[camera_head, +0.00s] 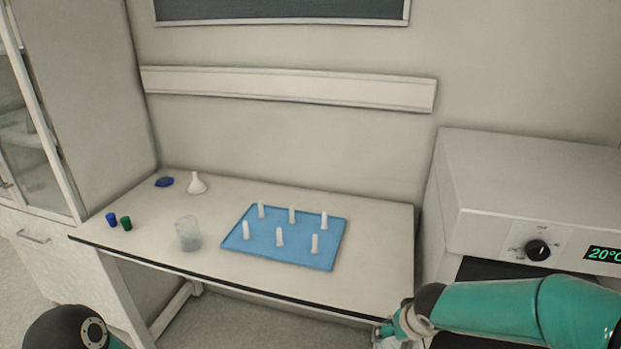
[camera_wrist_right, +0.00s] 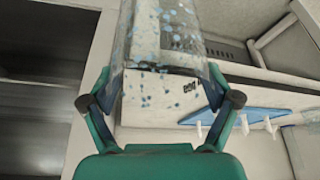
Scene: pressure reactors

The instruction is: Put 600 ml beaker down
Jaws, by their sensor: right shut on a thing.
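My right gripper (camera_wrist_right: 163,98) is shut on a clear glass beaker (camera_wrist_right: 160,45) with blue specks on its wall. The beaker sits between the two fingers and reaches past the top of the wrist view. In the head view my right arm comes in from the right, and its wrist is low beside the table's right end. The held beaker cannot be made out there. The white table (camera_head: 375,225) has a dark front edge. My left gripper is out of view; only a dark joint of my left arm shows at the lower left.
A blue peg mat (camera_head: 268,240) with several white pegs lies mid-table. Another clear beaker (camera_head: 188,234) stands left of it. A white funnel (camera_head: 197,184), a blue object (camera_head: 164,182), a blue cup (camera_head: 111,219) and a green cup (camera_head: 126,223) are further left. The table's right end is clear.

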